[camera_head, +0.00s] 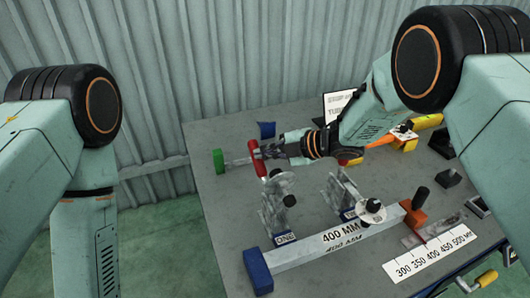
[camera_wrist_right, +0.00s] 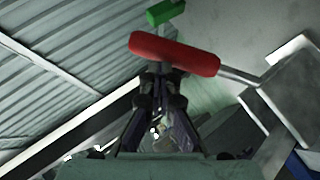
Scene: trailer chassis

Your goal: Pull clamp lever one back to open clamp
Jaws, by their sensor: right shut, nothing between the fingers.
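A clamp (camera_head: 276,213) with a label reading ONE (camera_head: 285,238) stands at the left end of a long bar marked 400 MM (camera_head: 342,237). Behind it is a red bar-shaped handle (camera_head: 257,158), which also shows large in the right wrist view (camera_wrist_right: 175,53). I cannot tell clearly how this handle joins the clamp. My right gripper (camera_head: 265,151) is shut and empty, with its fingertips (camera_wrist_right: 160,80) right at the red handle. In the wrist view the handle lies across and just beyond the tips; contact is unclear. My left gripper is out of view.
A green handle (camera_head: 218,161) on a rod lies left of the red one. A second clamp (camera_head: 342,194) stands to the right. A blue block (camera_head: 258,271) and an orange block (camera_head: 413,215) sit at the bar's ends. The grey table (camera_head: 225,215) is bare at left.

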